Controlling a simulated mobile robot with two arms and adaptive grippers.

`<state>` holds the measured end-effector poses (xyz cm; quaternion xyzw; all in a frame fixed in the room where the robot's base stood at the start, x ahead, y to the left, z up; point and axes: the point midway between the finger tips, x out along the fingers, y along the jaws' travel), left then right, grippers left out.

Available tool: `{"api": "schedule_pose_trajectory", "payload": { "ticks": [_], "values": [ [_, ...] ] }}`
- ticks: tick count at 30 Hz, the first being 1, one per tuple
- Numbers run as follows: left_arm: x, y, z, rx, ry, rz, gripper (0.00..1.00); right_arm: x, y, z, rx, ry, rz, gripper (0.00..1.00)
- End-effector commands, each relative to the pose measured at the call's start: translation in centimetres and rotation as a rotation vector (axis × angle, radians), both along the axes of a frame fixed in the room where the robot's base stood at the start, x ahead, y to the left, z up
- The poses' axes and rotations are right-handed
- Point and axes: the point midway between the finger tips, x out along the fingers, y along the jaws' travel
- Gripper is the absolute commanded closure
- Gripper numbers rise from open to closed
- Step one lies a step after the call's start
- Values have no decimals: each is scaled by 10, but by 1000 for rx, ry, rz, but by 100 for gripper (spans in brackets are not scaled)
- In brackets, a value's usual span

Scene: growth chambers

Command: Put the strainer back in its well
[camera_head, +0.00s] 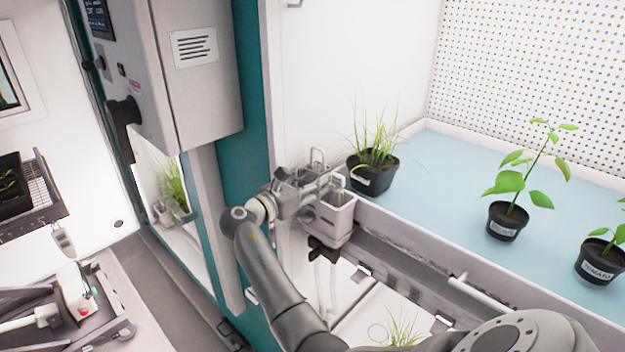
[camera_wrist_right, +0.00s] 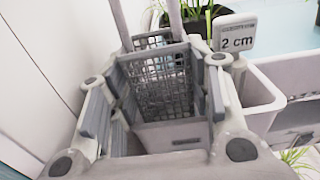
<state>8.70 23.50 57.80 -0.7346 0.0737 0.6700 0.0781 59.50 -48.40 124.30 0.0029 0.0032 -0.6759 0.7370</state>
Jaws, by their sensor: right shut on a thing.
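The strainer (camera_wrist_right: 165,85) is a grey mesh basket with tall upright handle rods. Its wire handle (camera_head: 317,160) shows above my right gripper in the head view. My right gripper (camera_head: 322,187) is shut on the strainer, with a finger on either side of it in the wrist view. The white box-shaped well (camera_head: 330,222) hangs at the front left corner of the shelf. Its rim also shows at the right in the wrist view (camera_wrist_right: 268,98). My gripper hides much of the well's opening, and I cannot tell how deep the strainer sits. My left gripper is out of view.
A grass pot (camera_head: 372,180) stands close behind the well, right of my gripper. A "2 cm" tag (camera_wrist_right: 236,38) stands beside the strainer. More potted plants (camera_head: 508,220) are on the pale blue shelf (camera_head: 430,185). A teal post (camera_head: 240,150) is at the left.

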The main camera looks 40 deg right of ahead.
Motion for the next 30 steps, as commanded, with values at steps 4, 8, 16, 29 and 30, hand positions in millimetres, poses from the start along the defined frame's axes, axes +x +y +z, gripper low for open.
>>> {"api": "schedule_pose_trajectory", "payload": {
  "ticks": [4, 8, 16, 29, 30],
  "values": [
    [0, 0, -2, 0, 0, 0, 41, 0, 0, -4, 0, 1, 0, 81],
    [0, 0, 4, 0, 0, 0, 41, 0, 0, 1, 0, 1, 0, 81],
    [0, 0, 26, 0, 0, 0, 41, 0, 0, 23, 0, 1, 0, 81],
    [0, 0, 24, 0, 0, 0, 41, 0, 0, 46, 0, 0, 0, 81],
    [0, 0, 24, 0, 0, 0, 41, 0, 0, 46, 0, 0, 0, 81]
  ]
}}
